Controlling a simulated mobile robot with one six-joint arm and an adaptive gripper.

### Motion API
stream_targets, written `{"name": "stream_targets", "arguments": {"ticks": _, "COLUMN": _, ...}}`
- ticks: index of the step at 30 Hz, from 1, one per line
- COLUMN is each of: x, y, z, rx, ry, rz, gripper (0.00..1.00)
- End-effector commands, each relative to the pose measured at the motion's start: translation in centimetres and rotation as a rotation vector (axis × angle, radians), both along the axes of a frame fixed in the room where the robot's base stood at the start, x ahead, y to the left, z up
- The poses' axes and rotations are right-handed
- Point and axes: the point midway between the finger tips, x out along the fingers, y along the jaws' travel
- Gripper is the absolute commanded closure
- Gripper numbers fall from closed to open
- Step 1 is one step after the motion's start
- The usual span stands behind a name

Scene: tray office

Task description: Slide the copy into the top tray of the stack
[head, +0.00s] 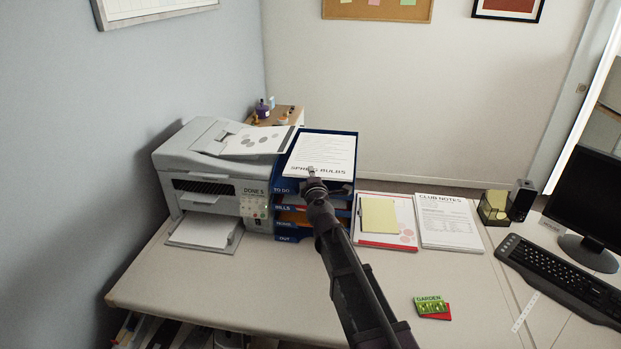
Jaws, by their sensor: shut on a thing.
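The copy (322,150), a white sheet headed "SPRING BULBS", lies over the top tray (353,139) of a blue tray stack beside the printer. The top tray carries the label "TO DO". My gripper (312,172) is at the front edge of the copy, shut on it. The sheet appears to lie within the tray's side walls; I cannot tell whether it rests on the tray floor. My arm hides part of the stack's front right.
A grey printer (215,170) stands directly left of the stack, a sheet (258,140) on its top. A notepad (379,215) and club notes (448,221) lie to the right. Garden packets (432,308) lie near the front. The desk's front left is clear.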

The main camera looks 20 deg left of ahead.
Motion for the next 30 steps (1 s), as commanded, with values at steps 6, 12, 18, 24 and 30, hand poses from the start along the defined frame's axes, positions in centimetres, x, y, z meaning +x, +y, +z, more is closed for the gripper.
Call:
{"name": "stream_targets", "arguments": {"ticks": 6, "x": 1.4, "y": 0.4, "z": -1.1, "rx": -0.001, "ry": 0.0, "rz": 0.0, "gripper": 1.0}}
{"name": "stream_targets", "arguments": {"ticks": 12, "x": 2.1, "y": 0.4, "z": -1.4, "rx": -0.001, "ry": 0.0, "rz": -0.001, "gripper": 1.0}}
{"name": "stream_targets", "arguments": {"ticks": 18, "x": 2.2, "y": 0.4, "z": -1.4, "rx": -0.001, "ry": 0.0, "rz": -0.001, "gripper": 1.0}}
{"name": "stream_targets", "arguments": {"ticks": 24, "x": 2.2, "y": 0.4, "z": -1.4, "rx": -0.001, "ry": 0.0, "rz": -0.001, "gripper": 1.0}}
{"name": "stream_targets", "arguments": {"ticks": 30, "x": 2.2, "y": 0.4, "z": -1.4, "rx": -0.001, "ry": 0.0, "rz": -0.001, "gripper": 0.5}}
